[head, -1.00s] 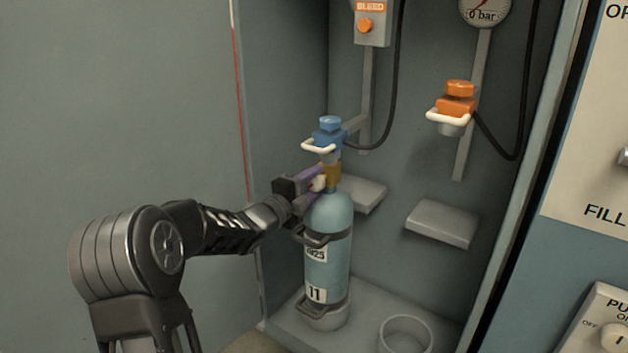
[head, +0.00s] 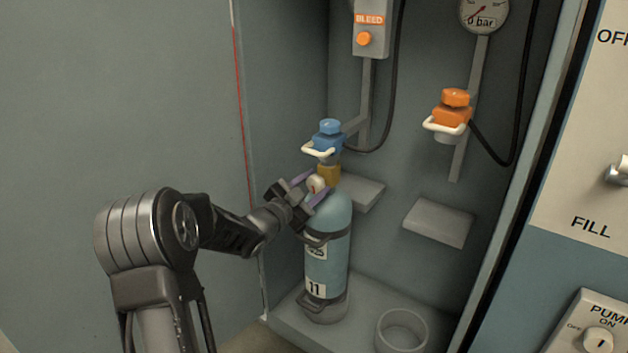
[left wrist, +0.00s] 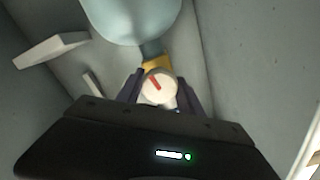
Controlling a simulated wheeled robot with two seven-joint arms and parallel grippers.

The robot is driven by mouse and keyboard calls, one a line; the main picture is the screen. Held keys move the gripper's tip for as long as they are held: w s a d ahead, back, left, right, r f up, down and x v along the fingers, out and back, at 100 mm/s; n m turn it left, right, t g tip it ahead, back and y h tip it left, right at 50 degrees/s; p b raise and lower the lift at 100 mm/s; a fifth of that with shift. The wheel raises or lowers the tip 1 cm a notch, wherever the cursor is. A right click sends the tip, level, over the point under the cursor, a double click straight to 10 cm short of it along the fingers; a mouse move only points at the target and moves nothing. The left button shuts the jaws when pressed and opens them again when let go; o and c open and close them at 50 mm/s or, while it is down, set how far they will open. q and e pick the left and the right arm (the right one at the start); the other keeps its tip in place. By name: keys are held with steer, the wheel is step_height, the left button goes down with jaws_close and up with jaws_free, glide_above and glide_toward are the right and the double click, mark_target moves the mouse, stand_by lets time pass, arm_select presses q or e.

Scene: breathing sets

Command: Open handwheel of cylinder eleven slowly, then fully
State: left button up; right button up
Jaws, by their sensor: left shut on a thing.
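The light blue cylinder eleven (head: 328,254), labelled 11, stands upright on the left of the cabinet floor. Its brass valve (head: 328,175) sits on top, under a blue connector (head: 327,137) with a white U-shaped handle. The pale handwheel (head: 317,183) faces left from the valve. My left gripper (head: 312,190) is shut on the handwheel, one finger on each side. In the left wrist view, the handwheel (left wrist: 157,88) shows a red mark between the dark fingers, with the brass valve (left wrist: 156,63) behind it. My right gripper is not in view.
An orange connector (head: 451,112) hangs at the right under a gauge (head: 484,12) reading 0 bar. An empty ring holder (head: 402,330) is on the cabinet floor. Two grey ledges stick out from the back wall, one at the right (head: 438,222). A BLEED box (head: 370,28) is above.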

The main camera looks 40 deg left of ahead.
arm_select(q)
steer(key=n+p, duration=0.2)
steer(key=n, duration=0.2)
steer(key=shift+n, duration=0.3)
steer(key=n+p, duration=0.3)
steer(key=n, duration=0.2)
steer(key=n+p, duration=0.2)
steer(key=n, duration=0.1)
steer(key=n+p, duration=0.3)
steer(key=n, duration=0.2)
steer(key=shift+d+n, duration=0.1)
steer(key=shift+n, duration=0.2)
steer(key=n+p, duration=0.3)
steer(key=n, duration=0.3)
steer(key=shift+p, duration=0.3)
steer(key=n+p, duration=0.2)
steer(key=n, duration=0.2)
steer(key=shift+r+n, duration=0.1)
steer(key=shift+n, duration=0.3)
steer(key=n+p, duration=0.2)
steer(key=n, duration=0.2)
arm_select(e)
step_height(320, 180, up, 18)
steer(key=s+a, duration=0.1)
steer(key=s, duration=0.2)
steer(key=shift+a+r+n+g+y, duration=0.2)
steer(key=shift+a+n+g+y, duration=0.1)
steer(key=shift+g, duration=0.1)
arm_select(q)
steer(key=shift+n, duration=0.3)
